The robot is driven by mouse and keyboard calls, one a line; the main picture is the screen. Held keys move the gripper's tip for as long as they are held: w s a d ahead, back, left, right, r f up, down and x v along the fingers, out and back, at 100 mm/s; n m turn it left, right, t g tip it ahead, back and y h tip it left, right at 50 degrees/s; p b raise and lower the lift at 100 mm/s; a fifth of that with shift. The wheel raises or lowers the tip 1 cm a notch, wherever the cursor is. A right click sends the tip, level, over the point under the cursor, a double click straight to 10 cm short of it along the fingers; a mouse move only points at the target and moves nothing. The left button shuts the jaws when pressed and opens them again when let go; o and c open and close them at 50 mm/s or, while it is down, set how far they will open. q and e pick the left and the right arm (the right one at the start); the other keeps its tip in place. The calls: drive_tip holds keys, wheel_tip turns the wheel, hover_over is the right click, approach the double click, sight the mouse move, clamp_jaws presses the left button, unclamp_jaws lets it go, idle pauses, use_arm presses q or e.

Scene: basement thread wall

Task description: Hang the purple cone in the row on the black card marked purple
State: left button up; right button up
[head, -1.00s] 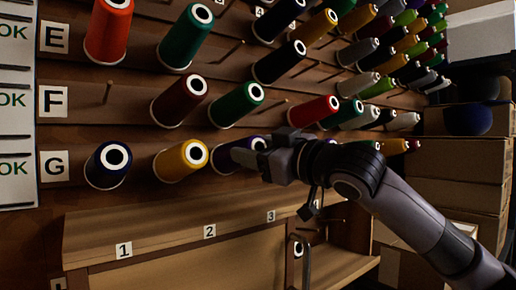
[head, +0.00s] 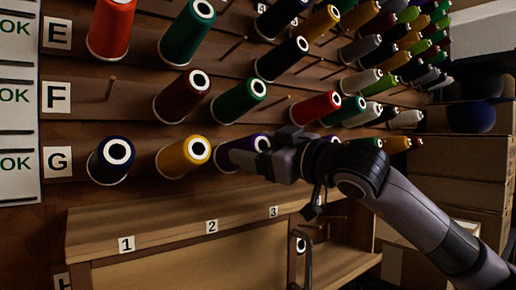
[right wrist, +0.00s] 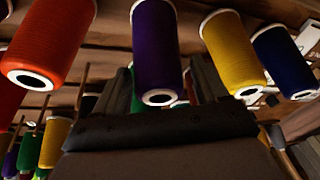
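The purple cone (head: 231,155) sits on the wall in row G, to the right of a yellow cone. My right gripper (head: 260,160) is at its outer end and hides part of it. In the right wrist view the purple cone (right wrist: 157,55) stands beyond and between two dark, spread fingers (right wrist: 163,92). The gripper is open; I cannot tell whether a finger touches the cone. I see no black card marked purple in these frames. My left gripper is not in view.
A yellow cone (head: 182,158) and a dark blue cone (head: 108,162) share row G. A red cone (head: 315,108) and a green cone (head: 236,101) are above. A wooden ledge (head: 165,230) with numbered cards runs below. Cardboard boxes (head: 462,155) stand at right.

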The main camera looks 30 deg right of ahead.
idle(0.3)
use_arm(q)
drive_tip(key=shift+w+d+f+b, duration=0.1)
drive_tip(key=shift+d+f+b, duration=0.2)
drive_tip(key=shift+b, duration=0.55)
use_arm(e)
drive_tip(key=shift+v, duration=3.55)
